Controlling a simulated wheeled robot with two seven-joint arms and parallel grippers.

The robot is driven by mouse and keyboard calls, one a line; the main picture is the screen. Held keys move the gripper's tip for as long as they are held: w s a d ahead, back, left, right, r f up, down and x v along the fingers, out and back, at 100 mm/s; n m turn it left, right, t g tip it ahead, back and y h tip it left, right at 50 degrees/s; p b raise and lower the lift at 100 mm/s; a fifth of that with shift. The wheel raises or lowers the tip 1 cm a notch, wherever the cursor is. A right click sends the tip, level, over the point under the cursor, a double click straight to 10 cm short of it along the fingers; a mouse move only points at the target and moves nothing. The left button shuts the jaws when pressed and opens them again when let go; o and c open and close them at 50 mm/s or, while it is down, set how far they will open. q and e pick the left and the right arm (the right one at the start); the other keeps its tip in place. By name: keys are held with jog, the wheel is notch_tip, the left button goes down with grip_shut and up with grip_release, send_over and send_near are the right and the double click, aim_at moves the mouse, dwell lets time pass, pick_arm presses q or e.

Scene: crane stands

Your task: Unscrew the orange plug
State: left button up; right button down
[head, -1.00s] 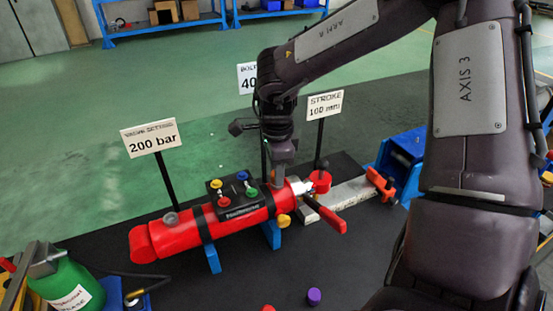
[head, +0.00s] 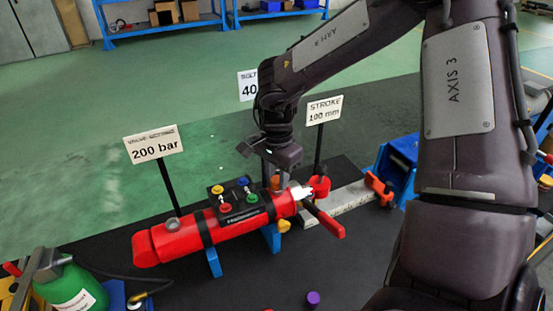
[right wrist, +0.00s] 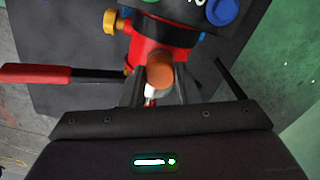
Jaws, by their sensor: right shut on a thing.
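The orange plug (right wrist: 160,70) stands on the end part of the red cylinder (head: 180,238), which lies on blue supports. My right gripper (head: 277,184) points down over this end from behind. In the right wrist view its two dark fingers (right wrist: 160,90) stand on either side of the plug, and it is shut on the plug. The plug's lower part and its thread are hidden, so I cannot tell how far it is out. My left gripper is not in view.
A black block with coloured knobs (head: 237,203) sits on the cylinder. A red-handled lever (head: 328,222) sticks out at the cylinder's right end. Sign posts (head: 168,185) stand behind. A green bottle (head: 72,290) is at lower left, a purple cap (head: 313,298) in front.

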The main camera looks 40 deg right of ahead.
jog(key=shift+w+r, duration=0.1)
jog(key=n+p, duration=0.1)
jog(key=n, duration=0.1)
jog(key=shift+r+n, duration=0.15)
jog(key=shift+n, duration=0.15)
jog(key=n, duration=0.2)
jog(key=shift+n, duration=0.3)
jog(key=c, duration=1)
grip_release()
jog(key=shift+f, duration=0.2)
jog(key=shift+c, duration=0.9)
